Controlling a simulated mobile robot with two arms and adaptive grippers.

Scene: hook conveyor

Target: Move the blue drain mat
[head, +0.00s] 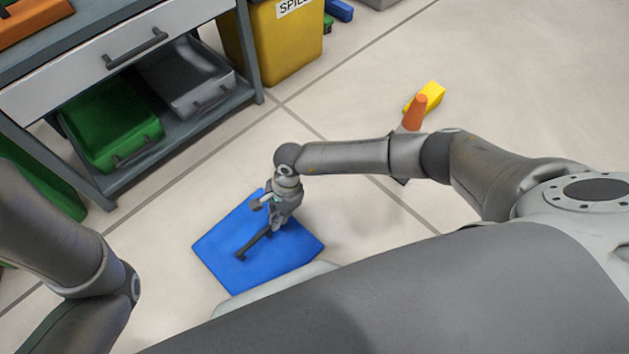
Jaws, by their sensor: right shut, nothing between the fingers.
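The blue drain mat (225,250) lies flat on the floor in the lower middle of the head view. Its lower right edge is partly hidden by my own body. My right gripper (243,255) is over the mat, pointing down, with its fingers shut and nothing between them. I cannot tell whether the fingertips touch the mat. My left arm comes in at the lower left, but its gripper is out of view.
A workbench (186,142) with a green bin (105,125) and a grey bin (185,78) stands at the upper left. An orange cone (415,112) and a yellow block (432,93) are on the floor.

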